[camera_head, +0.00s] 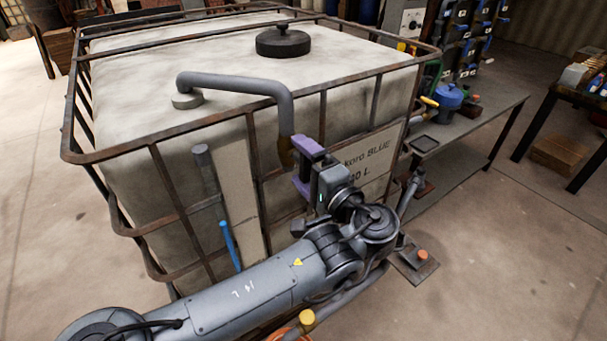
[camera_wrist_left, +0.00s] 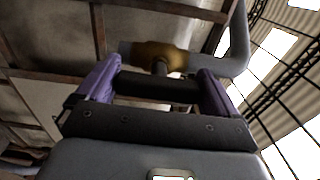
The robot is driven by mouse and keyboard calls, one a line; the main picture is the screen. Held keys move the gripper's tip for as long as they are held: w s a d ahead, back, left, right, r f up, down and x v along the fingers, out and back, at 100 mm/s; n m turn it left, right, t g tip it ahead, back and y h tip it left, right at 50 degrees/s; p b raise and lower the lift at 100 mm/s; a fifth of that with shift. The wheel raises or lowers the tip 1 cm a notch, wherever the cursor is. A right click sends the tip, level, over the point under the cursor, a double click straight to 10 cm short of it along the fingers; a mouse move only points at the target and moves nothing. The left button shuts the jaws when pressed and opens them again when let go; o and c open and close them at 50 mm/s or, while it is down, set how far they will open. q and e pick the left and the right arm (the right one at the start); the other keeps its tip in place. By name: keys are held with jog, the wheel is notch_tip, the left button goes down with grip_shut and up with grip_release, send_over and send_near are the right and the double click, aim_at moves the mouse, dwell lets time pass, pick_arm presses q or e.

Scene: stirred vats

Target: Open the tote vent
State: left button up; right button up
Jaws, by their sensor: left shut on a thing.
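The tote (camera_head: 240,60) is a pale, stained tank in a rusty cage. A grey vent pipe (camera_head: 235,84) rises from its top and bends down over the near side. A brass valve (camera_head: 285,152) sits at the pipe's lower end; it also shows in the left wrist view (camera_wrist_left: 155,54). A short stem joins the valve to a black handle (camera_wrist_left: 157,86). My left gripper (camera_head: 299,166) has purple fingers, which in the left wrist view (camera_wrist_left: 155,90) are shut on the handle's two ends. My right gripper is out of view.
Rusty cage bars (camera_head: 250,118) run close beside my left gripper. A black lid (camera_head: 283,41) sits on the tote's top. A blue pot (camera_head: 448,96) stands on a grey bench (camera_head: 485,105) at right. The floor (camera_head: 500,240) at lower right is mostly clear.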

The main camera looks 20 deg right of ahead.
pick_arm(q)
jog(key=shift+n, duration=0.3)
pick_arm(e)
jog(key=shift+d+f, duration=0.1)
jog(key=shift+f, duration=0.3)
pick_arm(q)
jog(key=o, duration=0.7)
jog(key=shift+s+d+b, duration=0.1)
jog(key=shift+s+b, duration=0.05)
jog(key=shift+b, duration=0.15)
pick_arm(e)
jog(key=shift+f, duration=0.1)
